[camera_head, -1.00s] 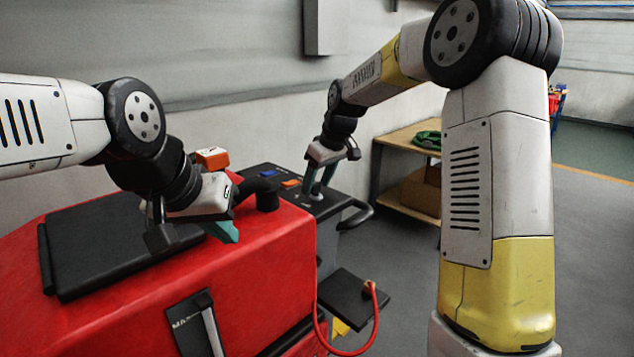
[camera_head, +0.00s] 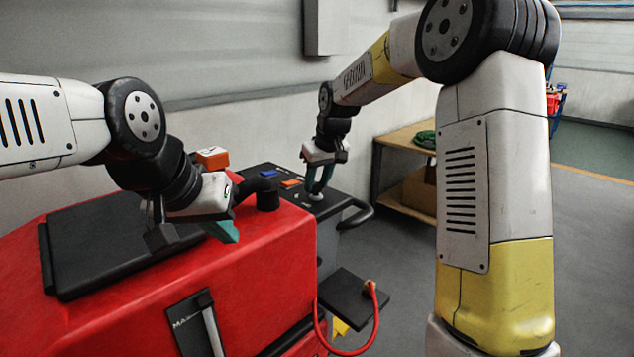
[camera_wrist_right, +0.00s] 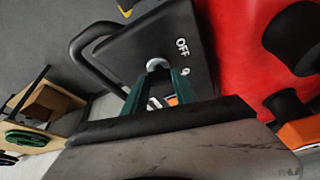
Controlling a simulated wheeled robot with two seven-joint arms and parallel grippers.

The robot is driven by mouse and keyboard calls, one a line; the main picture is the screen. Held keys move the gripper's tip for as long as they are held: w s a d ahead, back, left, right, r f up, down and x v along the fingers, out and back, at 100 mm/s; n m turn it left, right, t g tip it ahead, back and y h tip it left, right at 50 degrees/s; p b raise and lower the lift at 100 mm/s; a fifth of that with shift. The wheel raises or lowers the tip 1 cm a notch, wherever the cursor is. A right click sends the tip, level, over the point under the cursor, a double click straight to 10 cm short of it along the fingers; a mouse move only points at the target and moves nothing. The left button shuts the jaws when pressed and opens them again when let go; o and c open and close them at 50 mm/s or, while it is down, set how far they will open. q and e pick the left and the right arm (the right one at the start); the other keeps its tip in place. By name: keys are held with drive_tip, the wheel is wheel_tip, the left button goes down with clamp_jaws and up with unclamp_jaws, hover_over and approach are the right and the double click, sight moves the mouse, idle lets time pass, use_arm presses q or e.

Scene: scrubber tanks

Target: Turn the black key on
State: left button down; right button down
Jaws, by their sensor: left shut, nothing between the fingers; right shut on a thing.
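The dark control panel (camera_head: 335,203) sits at the back end of the red scrubber machine. My right gripper (camera_head: 316,192) reaches down onto it from above, its teal fingers closed at the key switch. In the right wrist view, the right gripper (camera_wrist_right: 157,78) is shut at a round grey key switch (camera_wrist_right: 157,64) beside a printed "OFF" label. The black key itself is mostly hidden between the fingers, so its turn angle cannot be told. My left gripper (camera_head: 226,232) is shut and empty above the red body, well left of the panel.
A blue button (camera_head: 269,173) and an orange button (camera_head: 290,183) are on the panel, left of the right gripper. A black handle (camera_head: 358,216) curves off the panel's right side. A wooden shelf (camera_head: 400,135) stands behind. A red cable (camera_head: 374,325) loops below.

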drive_tip(key=m, duration=0.2)
drive_tip(key=m+h, duration=0.1)
drive_tip(key=m, duration=0.1)
drive_tip(key=shift+a+t+h, duration=0.2)
drive_tip(key=shift+t+h, duration=0.1)
drive_tip(key=shift+m+h, duration=0.9)
drive_tip(key=shift+m, duration=1.6)
drive_tip(key=c, duration=1)
unclamp_jaws()
drive_tip(key=shift+r, duration=0.1)
drive_tip(key=v, duration=0.7)
drive_tip(key=shift+r, duration=0.3)
